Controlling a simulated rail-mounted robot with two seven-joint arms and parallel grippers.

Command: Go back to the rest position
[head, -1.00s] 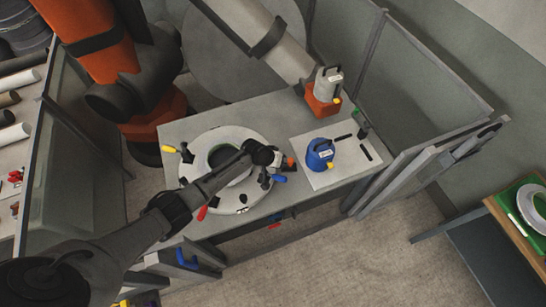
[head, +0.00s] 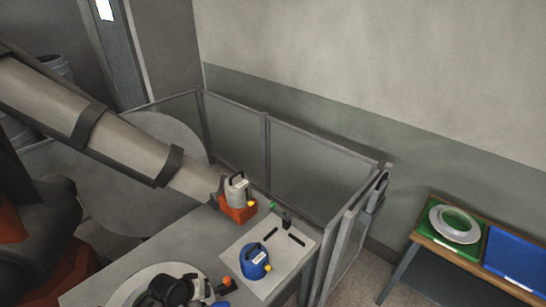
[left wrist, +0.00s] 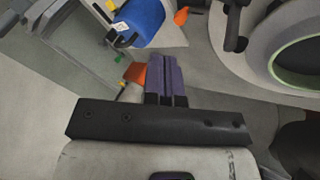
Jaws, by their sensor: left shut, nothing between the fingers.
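The ring mould (left wrist: 257,60) shows at the upper right there. My right gripper is in neither current view.
A grey handled unit on a red base (head: 238,205) stands at the table's back. Grey panels (head: 310,170) fence the table's back and right. A side bench (head: 455,252) at right holds a green tray with a pale ring, and a blue tray (head: 515,257).

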